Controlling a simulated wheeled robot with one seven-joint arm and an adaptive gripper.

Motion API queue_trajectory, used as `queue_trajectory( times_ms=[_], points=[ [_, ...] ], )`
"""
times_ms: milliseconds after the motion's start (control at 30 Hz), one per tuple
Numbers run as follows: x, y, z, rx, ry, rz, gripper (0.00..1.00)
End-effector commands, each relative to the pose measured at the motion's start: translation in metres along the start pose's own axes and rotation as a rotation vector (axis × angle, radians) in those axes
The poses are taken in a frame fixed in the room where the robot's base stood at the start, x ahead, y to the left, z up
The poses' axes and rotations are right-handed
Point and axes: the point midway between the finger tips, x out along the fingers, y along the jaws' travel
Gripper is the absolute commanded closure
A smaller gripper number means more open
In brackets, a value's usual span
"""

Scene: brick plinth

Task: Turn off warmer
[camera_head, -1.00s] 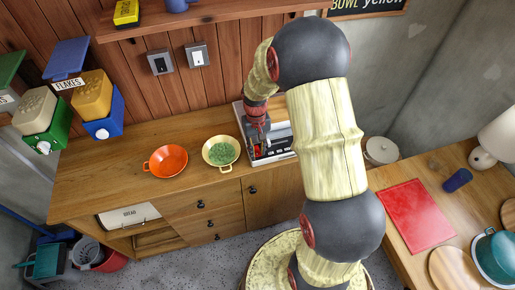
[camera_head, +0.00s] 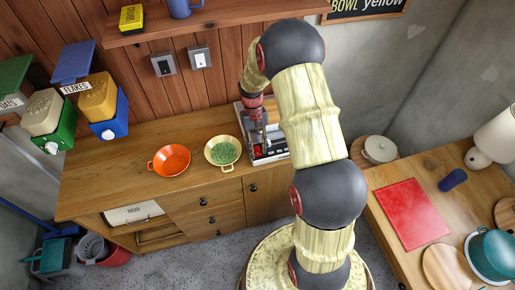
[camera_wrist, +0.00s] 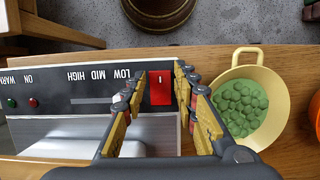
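The warmer (camera_head: 277,154) is a flat metal and black appliance on the wooden counter, partly hidden behind my arm. In the wrist view its black panel (camera_wrist: 80,88) carries LOW, MID and HIGH marks, a slider slot, and a green and a red light (camera_wrist: 33,102) by the ON and WARM labels. A red rocker switch (camera_wrist: 160,88) sits at the panel's end. My gripper (camera_wrist: 160,76) is open and empty, its two fingers on either side of the switch as seen from the wrist. I cannot tell whether they touch the panel. In the head view my gripper (camera_head: 260,137) is over the warmer's left end.
A yellow colander (camera_head: 223,152) with green balls stands just left of the warmer, and an orange pan (camera_head: 170,160) is further left. Two wall switches (camera_head: 200,58) are behind. At right, a table holds a red board (camera_head: 411,213) and a white lidded pot (camera_head: 380,149).

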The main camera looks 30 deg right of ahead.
Motion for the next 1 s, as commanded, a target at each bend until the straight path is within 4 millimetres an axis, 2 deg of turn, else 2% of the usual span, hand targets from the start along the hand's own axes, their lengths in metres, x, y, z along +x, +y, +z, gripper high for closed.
queue_trajectory(
  times_ms=[167,433,567,667,1000],
  points=[
    [0.0,0.0,0.0,0.0,0.0,0.0,0.59],
    [0.0,0.0,0.0,0.0,0.0,0.0,0.59],
    [-0.008,0.0,0.0,0.0,0.001,0.0,0.59],
    [-0.023,0.0,-0.001,0.0,0.004,0.0,0.59],
    [-0.09,0.0,-0.001,0.0,0.002,0.0,0.59]
  ],
)
